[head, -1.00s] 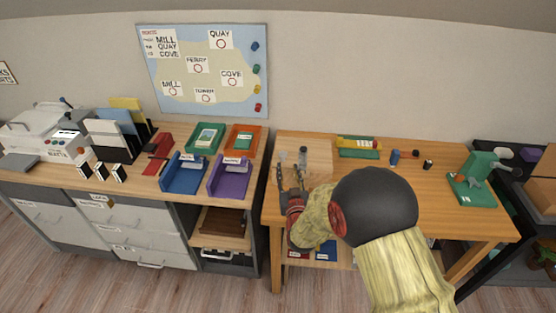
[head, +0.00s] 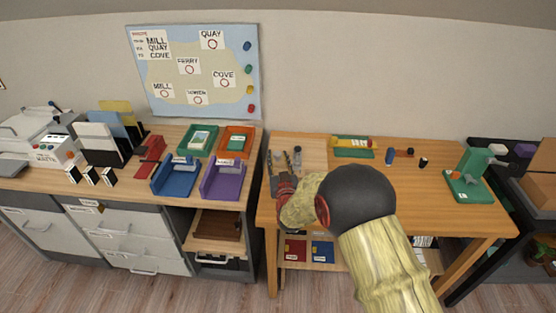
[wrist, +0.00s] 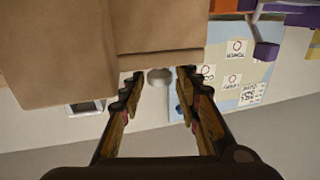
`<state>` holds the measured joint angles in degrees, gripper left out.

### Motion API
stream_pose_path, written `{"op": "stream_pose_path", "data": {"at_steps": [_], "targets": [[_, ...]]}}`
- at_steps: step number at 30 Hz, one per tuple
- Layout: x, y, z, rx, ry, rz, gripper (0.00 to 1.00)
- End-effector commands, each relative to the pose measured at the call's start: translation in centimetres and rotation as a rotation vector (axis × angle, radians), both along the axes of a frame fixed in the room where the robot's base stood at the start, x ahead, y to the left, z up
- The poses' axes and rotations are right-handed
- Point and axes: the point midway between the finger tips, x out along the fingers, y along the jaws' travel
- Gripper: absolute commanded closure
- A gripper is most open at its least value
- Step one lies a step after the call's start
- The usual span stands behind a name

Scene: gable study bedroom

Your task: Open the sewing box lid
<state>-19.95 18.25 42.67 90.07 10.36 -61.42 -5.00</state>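A pale wooden block shape (head: 312,152), which looks like the sewing box, is at the left end of the wooden table in the head view. No raised lid shows there, and its front is partly hidden by my arm. In the wrist view, a large plain brown surface (wrist: 60,50) with a straight seam fills the upper left; I cannot tell whether it is the box. In the head view my gripper (head: 281,170) is at the table's left front edge.
Blue (head: 178,178) and purple (head: 222,182) trays stand on the cabinet to the left. A small clear jar (head: 297,156) is close to my gripper. A green stand (head: 468,178) is at the table's right. The table's middle is mostly clear.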

Motion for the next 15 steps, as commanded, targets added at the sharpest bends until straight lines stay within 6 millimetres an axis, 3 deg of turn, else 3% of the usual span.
{"op": "stream_pose_path", "data": {"at_steps": [2,15], "targets": [[-0.01,0.0,0.02,0.0,0.0,0.0,0.67],[-0.04,0.0,0.0,0.0,0.0,0.0,0.92]]}}
